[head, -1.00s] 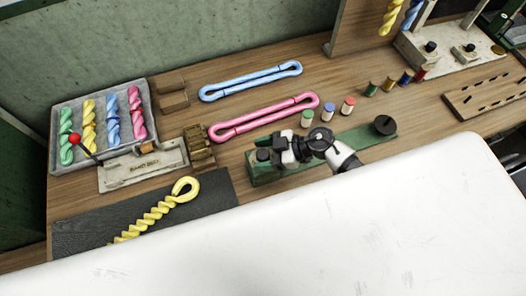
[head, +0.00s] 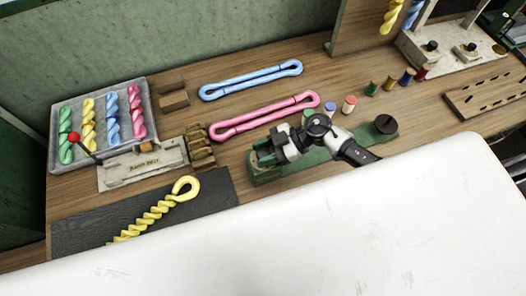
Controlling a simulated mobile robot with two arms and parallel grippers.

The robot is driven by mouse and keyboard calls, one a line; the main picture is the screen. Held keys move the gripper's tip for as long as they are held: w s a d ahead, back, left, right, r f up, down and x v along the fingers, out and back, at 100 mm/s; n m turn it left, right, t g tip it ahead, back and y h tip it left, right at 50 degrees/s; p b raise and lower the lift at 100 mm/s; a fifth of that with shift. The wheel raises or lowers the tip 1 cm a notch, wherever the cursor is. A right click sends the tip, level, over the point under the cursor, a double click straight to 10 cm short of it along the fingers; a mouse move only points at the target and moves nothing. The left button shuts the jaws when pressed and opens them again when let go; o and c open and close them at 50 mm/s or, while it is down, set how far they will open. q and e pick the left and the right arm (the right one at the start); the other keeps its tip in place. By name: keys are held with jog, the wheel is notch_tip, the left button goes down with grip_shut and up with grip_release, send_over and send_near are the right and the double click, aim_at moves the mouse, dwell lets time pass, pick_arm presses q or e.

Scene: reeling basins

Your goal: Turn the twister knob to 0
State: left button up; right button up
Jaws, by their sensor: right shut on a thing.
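The twister is a long green base (head: 315,160) on the wooden bench, with a round black post (head: 386,125) at its right end. My right gripper (head: 267,153) is over the left end of the base, shut on the twister knob there. The gripper hides most of that knob, so its pointer and number cannot be read. My left gripper is not in view.
Pink (head: 240,127) and blue (head: 250,81) skeins lie behind the twister, with thread spools (head: 348,105) close by. A grey tray (head: 153,110) of twisted skeins, a lever device (head: 145,170) and a dark mat (head: 85,232) with a yellow twist (head: 155,213) are left.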

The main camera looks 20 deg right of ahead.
jog(key=shift+w+f+n+g+b, duration=0.15)
jog(key=shift+n+g+b, duration=0.3)
jog(key=shift+n+g, duration=0.65)
jog(key=n+g+b, duration=0.2)
jog(key=g, duration=0.1)
jog(key=shift+n+h, duration=0.3)
jog(key=shift+h, duration=0.1)
jog(key=n+g+h+b, duration=0.3)
jog(key=n+g+b, duration=0.1)
jog(key=n+g+h+b, duration=0.4)
jog(key=n+b, duration=0.1)
jog(key=shift+b, duration=0.3)
jog(key=shift+n+g+h+b, duration=0.3)
jog(key=shift+n+h+b, duration=0.45)
jog(key=shift+n+h, duration=0.2)
jog(key=shift+n+g+h+b, duration=0.3)
jog(key=shift+n+h+b, duration=0.2)
jog(key=shift+n+h, duration=0.45)
jog(key=n+h, duration=0.2)
jog(key=h, duration=0.1)
jog(key=shift+r, duration=0.25)
jog(key=n+h, duration=0.2)
jog(key=n+t+h, duration=0.1)
jog(key=n+h, duration=0.1)
jog(key=h, duration=0.1)
jog(key=shift+n+t+b, duration=0.3)
jog(key=shift+n, duration=0.1)
jog(key=shift+n+t+h, duration=1.2)
jog(key=shift+n+h, duration=0.5)
jog(key=shift+n, duration=0.1)
